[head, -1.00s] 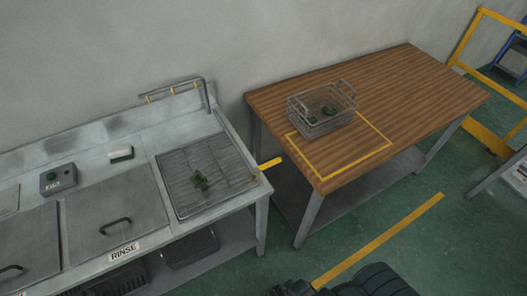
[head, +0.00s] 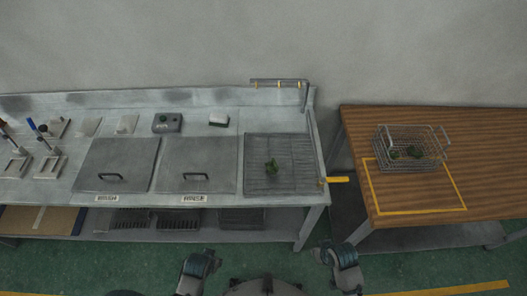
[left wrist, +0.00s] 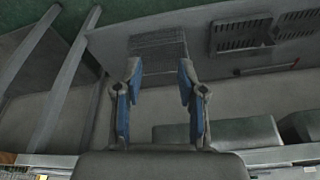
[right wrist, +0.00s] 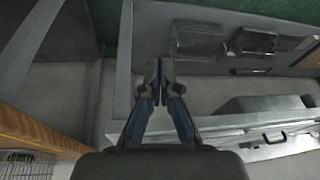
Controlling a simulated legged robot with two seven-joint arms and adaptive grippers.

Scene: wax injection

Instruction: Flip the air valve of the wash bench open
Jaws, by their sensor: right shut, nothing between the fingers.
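The wash bench (head: 100,190) stands along the wall in the head view, with two lidded basins and a ribbed drain tray (head: 290,180) at its right end. A yellow lever (head: 337,180), which looks like the air valve handle, sticks out to the right from the bench's front right corner. My left gripper (left wrist: 160,72) is open and empty in the left wrist view. My right gripper (right wrist: 159,66) is shut and empty in the right wrist view. Both point toward the bench's underside shelf area, apart from the lever. The lever is not clearly visible in either wrist view.
A wooden table (head: 400,210) stands right of the bench across a narrow gap. It holds a wire basket (head: 410,165) with green pieces. A green piece (head: 272,167) lies on the drain tray. A pipe (head: 280,82) with yellow bands rises behind the tray.

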